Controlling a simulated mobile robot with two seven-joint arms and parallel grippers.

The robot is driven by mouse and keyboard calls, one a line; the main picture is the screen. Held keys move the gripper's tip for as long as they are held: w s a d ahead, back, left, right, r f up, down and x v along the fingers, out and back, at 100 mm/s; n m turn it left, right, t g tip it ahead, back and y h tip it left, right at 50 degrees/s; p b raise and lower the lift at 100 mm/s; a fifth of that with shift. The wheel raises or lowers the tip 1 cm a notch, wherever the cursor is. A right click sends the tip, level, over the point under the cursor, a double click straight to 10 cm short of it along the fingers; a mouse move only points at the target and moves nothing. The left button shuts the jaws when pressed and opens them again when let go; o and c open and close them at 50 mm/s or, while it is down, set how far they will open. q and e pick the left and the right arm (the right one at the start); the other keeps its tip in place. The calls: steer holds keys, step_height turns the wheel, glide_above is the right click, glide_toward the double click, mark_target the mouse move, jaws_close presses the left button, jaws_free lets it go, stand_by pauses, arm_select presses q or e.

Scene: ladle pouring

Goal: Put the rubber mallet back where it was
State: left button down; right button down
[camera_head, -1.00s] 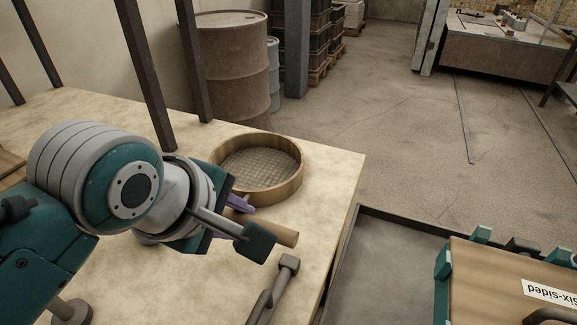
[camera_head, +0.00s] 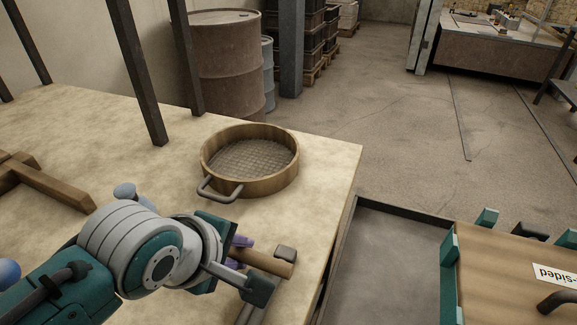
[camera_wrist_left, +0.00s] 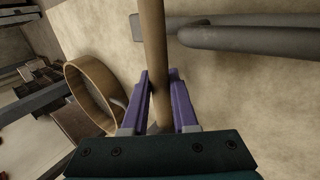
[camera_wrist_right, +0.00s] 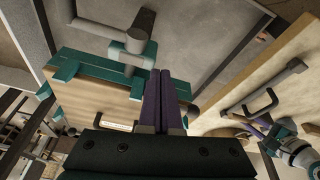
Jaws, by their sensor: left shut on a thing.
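My left gripper (camera_head: 240,252) is low over the front of the table (camera_head: 110,125), nearer than the sieve. Its purple fingers are shut around a round wooden handle (camera_head: 268,262), which I take to be the rubber mallet's. In the left wrist view the handle (camera_wrist_left: 153,40) runs up between the fingers. The mallet's head is not clearly seen. A grey metal tool (camera_wrist_left: 240,38) lies beside and partly behind the handle; whether they touch I cannot tell. My right gripper (camera_wrist_right: 166,75) shows only in its wrist view, fingers together and empty.
A round wooden sieve (camera_head: 285,182) with a metal handle stands near the table's far right corner. A wooden frame (camera_head: 50,187) lies at left. A teal-clamped wooden box (camera_head: 500,260) stands on the right. Bare table lies around the sieve.

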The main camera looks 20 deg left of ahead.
arm_select(q)
steer(key=c, duration=1)
jaws_free()
steer(key=shift+s+r+p, duration=0.15)
steer(key=shift+r+p, duration=0.2)
steer(key=shift+r, duration=0.05)
steer(key=shift+s+a+r+m+g+p, duration=0.4)
steer(key=shift+s+r+m+g+p, duration=0.25)
steer(key=shift+s+r+m, duration=2.05)
steer(key=shift+s+a+r+m+g+p, duration=0.4)
steer(key=shift+s+r+m+p, duration=0.35)
steer(key=shift+s+r+m, duration=1.95)
steer(key=shift+s+a+r+m+g+p, duration=0.5)
steer(key=shift+s+r+m, duration=1)
steer(key=shift+s+m, duration=2.35)
steer(key=shift+w+d+m, duration=0.15)
steer(key=shift+w+m, duration=0.1)
steer(key=shift+w, duration=0.05)
